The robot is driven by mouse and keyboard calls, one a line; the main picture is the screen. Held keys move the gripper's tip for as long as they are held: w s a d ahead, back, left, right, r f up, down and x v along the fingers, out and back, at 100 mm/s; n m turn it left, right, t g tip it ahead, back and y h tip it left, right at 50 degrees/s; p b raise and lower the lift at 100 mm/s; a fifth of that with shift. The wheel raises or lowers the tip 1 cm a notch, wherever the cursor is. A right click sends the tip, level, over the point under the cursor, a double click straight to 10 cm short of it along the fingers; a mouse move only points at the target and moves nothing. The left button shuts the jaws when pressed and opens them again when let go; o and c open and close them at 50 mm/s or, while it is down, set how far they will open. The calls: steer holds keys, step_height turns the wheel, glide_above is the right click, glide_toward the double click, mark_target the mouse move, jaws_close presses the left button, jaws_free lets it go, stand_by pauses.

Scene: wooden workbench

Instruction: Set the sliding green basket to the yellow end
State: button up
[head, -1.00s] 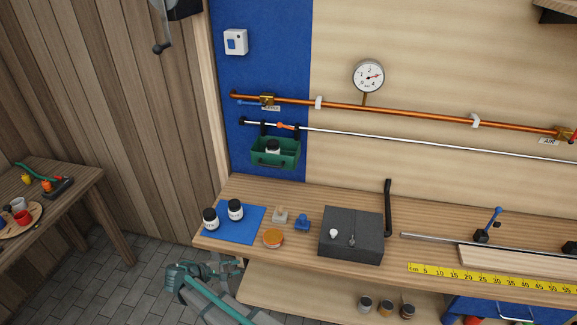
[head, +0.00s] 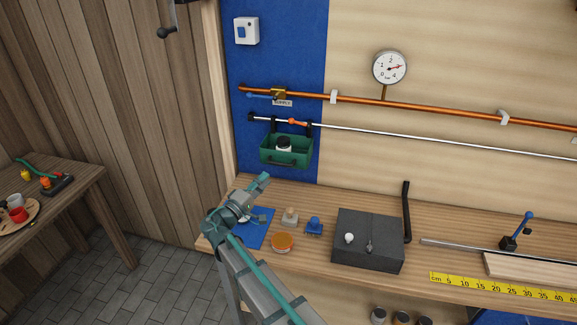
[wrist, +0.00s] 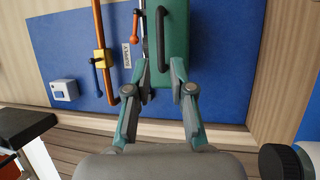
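The green basket (head: 287,155) hangs by black hooks from a thin silver rail (head: 420,137), near the rail's left end on the blue panel. My gripper (head: 263,180) is below the basket, over the bench's left end. In the wrist view my gripper (wrist: 160,72) is open, fingers apart and empty, with the basket (wrist: 178,22) and its dark handle (wrist: 160,38) ahead. No yellow end of the rail shows; its right part runs out of view.
A copper pipe (head: 420,108) with a gauge (head: 389,68) runs above the rail. The bench holds a blue mat (head: 262,228), an orange-topped tub (head: 282,243), a dark grey box (head: 368,240) and a yellow ruler (head: 500,289). A jar (wrist: 284,162) is close by in the wrist view.

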mark_target(280, 163)
steer(key=p+x, duration=0.3)
steer(key=x, duration=0.5)
steer(key=shift+r, duration=0.1)
steer(key=shift+p+x, duration=0.3)
steer(key=shift+x, duration=0.5)
steer(key=shift+d, duration=0.1)
jaws_close()
